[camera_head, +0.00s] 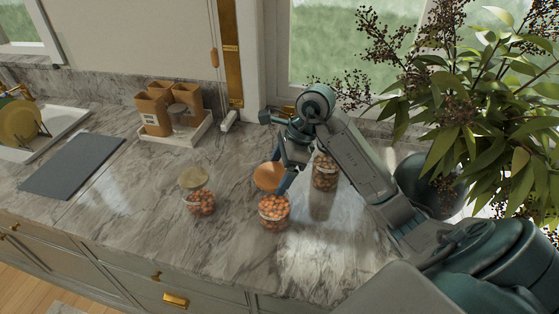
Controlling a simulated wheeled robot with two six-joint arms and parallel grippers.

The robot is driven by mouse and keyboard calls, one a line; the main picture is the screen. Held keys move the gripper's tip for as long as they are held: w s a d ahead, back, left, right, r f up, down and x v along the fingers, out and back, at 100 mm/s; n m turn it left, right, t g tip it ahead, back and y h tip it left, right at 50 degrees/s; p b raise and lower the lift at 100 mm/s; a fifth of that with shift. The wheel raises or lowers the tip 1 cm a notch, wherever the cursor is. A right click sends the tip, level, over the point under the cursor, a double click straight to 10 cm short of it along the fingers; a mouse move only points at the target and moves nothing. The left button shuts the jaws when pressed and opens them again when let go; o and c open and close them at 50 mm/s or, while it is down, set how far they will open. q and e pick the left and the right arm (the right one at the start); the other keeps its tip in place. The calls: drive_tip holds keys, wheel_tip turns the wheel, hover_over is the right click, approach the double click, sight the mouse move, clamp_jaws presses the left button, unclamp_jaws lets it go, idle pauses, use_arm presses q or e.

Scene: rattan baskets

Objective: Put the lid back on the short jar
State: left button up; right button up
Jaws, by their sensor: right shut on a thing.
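My right gripper (281,176) is shut on a round orange-brown lid (267,177). It holds the lid tilted, just above and behind a short glass jar (274,213) filled with orange round pieces. The jar stands upright on the counter and its top looks uncovered. A gap seems to show between lid and jar, but the fingers partly hide the area. My left gripper is not in view.
A second glass jar (199,203) with a pale gold lid (193,177) stands to the left. A taller jar (325,173) of brownish pieces stands behind, close to my arm. A tray (192,134) with brown boxes, a dark mat (73,165) and a leafy plant (490,120) surround the marble counter.

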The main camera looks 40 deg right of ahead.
drive_tip(key=shift+s+a+f, duration=0.15)
drive_tip(key=shift+s+f, duration=0.05)
drive_tip(key=shift+s, duration=0.05)
drive_tip(key=f, duration=0.2)
drive_tip(key=w+f+b, duration=0.1)
drive_tip(key=shift+d+f, duration=0.3)
drive_tip(key=shift+d, duration=0.05)
drive_tip(key=shift+s+a+f+b, duration=0.1)
drive_tip(key=shift+f+b, duration=0.3)
drive_tip(key=shift+b, duration=0.1)
drive_tip(key=shift+s+a+f+b, duration=0.1)
drive_tip(key=shift+f+b, duration=0.25)
drive_tip(key=shift+b, duration=0.15)
drive_tip(key=shift+f+b, duration=0.35)
drive_tip(key=shift+b, duration=0.05)
drive_tip(key=shift+w+d+f, duration=0.1)
drive_tip(key=shift+b, duration=0.85)
